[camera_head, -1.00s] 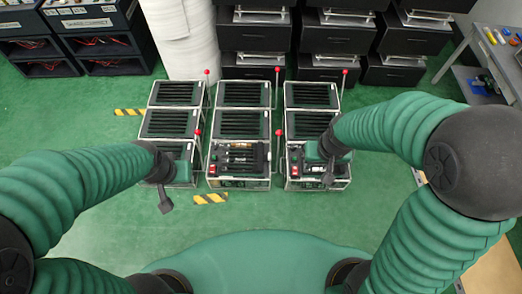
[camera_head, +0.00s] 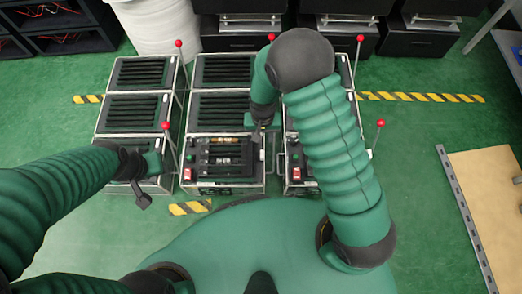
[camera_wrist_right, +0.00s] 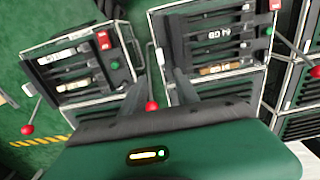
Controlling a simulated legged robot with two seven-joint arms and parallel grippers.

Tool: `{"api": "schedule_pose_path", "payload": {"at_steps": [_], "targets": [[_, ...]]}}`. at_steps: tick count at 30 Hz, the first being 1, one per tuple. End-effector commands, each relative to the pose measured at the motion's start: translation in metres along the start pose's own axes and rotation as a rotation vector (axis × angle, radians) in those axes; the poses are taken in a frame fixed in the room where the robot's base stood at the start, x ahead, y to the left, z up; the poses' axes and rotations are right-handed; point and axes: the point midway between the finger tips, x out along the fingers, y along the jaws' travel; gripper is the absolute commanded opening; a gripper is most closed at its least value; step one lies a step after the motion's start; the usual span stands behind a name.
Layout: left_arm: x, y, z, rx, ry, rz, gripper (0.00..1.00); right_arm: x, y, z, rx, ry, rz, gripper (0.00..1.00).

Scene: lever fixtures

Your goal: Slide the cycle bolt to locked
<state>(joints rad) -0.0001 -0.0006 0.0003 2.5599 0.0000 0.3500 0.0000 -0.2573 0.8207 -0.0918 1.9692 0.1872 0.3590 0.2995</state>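The middle fixture's front panel (camera_head: 222,178) has dark slotted rows, with a brass-coloured bar and a pale bar (camera_head: 224,140) at its far side. I cannot tell which part is the cycle bolt. My right gripper (camera_head: 262,127) is at this panel's far right corner, beside the gap to the right fixture. In the right wrist view its fingers (camera_wrist_right: 160,85) are apart, with nothing clearly between them. That view shows two panels, one with a brass bar (camera_wrist_right: 220,68). My left gripper (camera_head: 142,172) hangs by the left fixture's front; its opening is unclear.
Red-balled levers stand beside the fixtures, one (camera_head: 166,126) left of the middle panel and one (camera_head: 380,123) at right. My right arm covers much of the right fixture (camera_head: 300,185). Black cabinets (camera_head: 245,33) stand behind. A wooden board (camera_head: 485,185) lies at right; green floor is open.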

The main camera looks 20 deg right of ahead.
Motion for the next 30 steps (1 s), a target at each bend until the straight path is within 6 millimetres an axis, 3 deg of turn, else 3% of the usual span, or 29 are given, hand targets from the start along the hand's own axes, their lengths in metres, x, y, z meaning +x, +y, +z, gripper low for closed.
{"api": "schedule_pose_path", "payload": {"at_steps": [1,6,15,21,29,30], "targets": [[0.011,0.000,0.003,0.000,0.000,0.000,0.36,0.017,0.000,0.001,0.000,-0.003,0.001,0.36],[0.037,0.000,0.009,-0.001,-0.001,0.000,0.36,0.064,0.001,0.000,0.001,-0.004,0.000,0.36],[0.077,0.000,0.018,0.000,-0.001,0.000,0.36,0.136,0.000,0.000,0.000,-0.002,-0.001,0.36],[0.086,0.000,0.021,0.000,-0.001,0.000,0.36,0.154,0.000,-0.001,0.000,0.000,-0.002,0.36],[0.085,0.000,0.020,0.000,-0.001,0.000,0.36,0.153,0.000,-0.001,0.000,0.000,-0.002,0.36],[0.085,0.000,0.020,0.000,-0.001,0.000,0.36,0.153,0.000,-0.001,0.000,0.000,-0.002,0.32]]}}
